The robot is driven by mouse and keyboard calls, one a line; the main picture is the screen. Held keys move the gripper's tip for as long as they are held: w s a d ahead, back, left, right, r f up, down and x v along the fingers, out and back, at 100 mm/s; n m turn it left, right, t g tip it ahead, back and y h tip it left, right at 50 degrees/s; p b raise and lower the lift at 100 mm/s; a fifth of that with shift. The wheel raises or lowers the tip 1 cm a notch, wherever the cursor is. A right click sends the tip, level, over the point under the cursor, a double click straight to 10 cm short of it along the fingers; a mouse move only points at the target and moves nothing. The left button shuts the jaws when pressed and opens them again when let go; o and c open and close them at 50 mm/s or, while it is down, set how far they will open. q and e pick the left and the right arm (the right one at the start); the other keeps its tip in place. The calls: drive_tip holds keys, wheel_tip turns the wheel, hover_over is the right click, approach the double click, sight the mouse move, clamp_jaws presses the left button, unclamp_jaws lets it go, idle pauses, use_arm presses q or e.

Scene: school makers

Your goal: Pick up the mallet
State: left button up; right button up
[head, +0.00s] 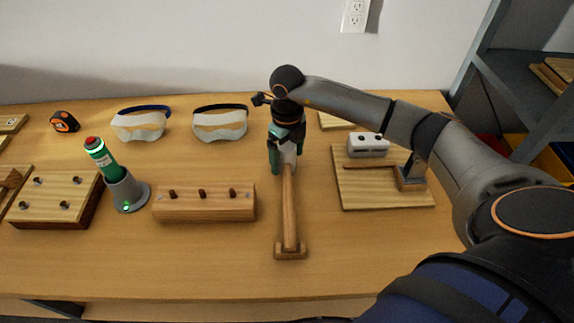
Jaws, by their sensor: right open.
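The wooden mallet (289,215) lies on the table in the middle of the head view. Its handle points away from me and its block-shaped head (290,252) is at the near end. My right gripper (287,165) is over the far end of the handle, pointing down. Its green fingers are open, one to each side of a pale part by the handle's end. The gripper partly hides that end, and I cannot tell whether the fingers touch it. My left gripper is not in view.
Left of the mallet are a pegged wooden block (205,204) and a green tool in a grey holder (126,192). Goggles (220,123) lie behind. A board (385,197) with a hammer-like tool (410,175) is on the right. The front table strip is clear.

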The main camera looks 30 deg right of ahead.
drive_tip(key=shift+f, duration=0.6)
clamp_jaws()
idle(0.3)
drive_tip(key=shift+r, duration=0.1)
